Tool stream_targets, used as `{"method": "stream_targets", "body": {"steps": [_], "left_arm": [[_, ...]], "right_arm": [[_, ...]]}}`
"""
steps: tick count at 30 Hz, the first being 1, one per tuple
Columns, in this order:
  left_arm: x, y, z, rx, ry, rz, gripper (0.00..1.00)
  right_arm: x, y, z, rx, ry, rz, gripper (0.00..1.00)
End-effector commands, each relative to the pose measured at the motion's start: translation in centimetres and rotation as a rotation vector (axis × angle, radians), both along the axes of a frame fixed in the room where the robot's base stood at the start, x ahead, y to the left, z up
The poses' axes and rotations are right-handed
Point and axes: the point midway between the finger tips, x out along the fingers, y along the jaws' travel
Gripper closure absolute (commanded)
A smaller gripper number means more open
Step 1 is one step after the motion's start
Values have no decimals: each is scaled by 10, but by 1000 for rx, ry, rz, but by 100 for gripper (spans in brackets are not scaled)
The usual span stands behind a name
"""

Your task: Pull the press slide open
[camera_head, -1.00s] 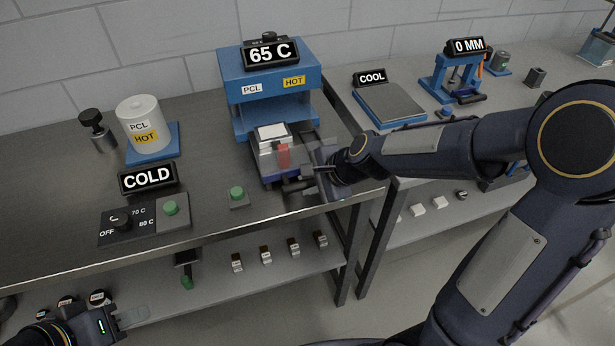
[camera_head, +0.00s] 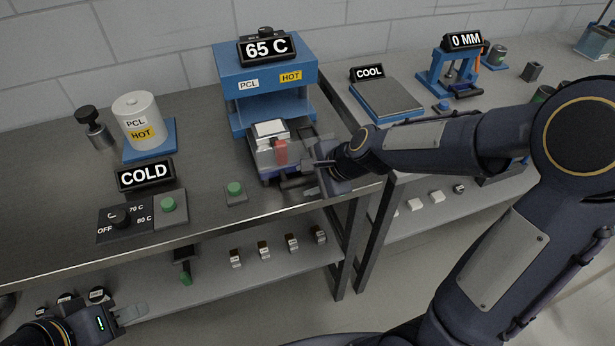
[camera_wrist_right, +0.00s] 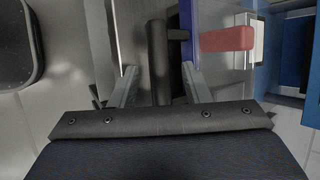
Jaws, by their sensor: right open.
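The blue press (camera_head: 265,85) stands on the left bench under a 65 C display. Its slide (camera_head: 268,160) sticks out at the front, carrying a pale metal block (camera_head: 271,131) and a red piece (camera_head: 281,151), also in the wrist view (camera_wrist_right: 227,38). A dark handle bar (camera_head: 296,183) lies at the slide's front. My right gripper (camera_head: 312,172) is at the handle. In the wrist view the handle bar (camera_wrist_right: 157,65) lies between its open fingers (camera_wrist_right: 159,78), with gaps on both sides. My left gripper (camera_head: 130,313) is low at the left, away from the press; its opening is unclear.
A green button (camera_head: 235,189) sits left of the slide. A heater control panel (camera_head: 140,215) and PCL drum (camera_head: 140,122) stand further left. A cooling plate (camera_head: 388,98) is on the right bench. The front bench edge runs just below my right gripper.

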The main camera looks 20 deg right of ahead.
Motion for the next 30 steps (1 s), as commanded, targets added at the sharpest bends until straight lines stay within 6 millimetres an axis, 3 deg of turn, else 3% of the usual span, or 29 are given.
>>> {"method": "stream_targets", "body": {"steps": [6, 12, 30], "left_arm": [[0, 0, 13, 0, 0, 0, 64], [0, 0, 19, 0, 0, 0, 64], [0, 0, 19, 0, 0, 0, 64]], "right_arm": [[-18, -15, 33, 1, -5, -3, 57], [-32, -26, 52, 1, -3, -2, 57], [-36, -28, 55, 0, -1, 0, 57]]}}
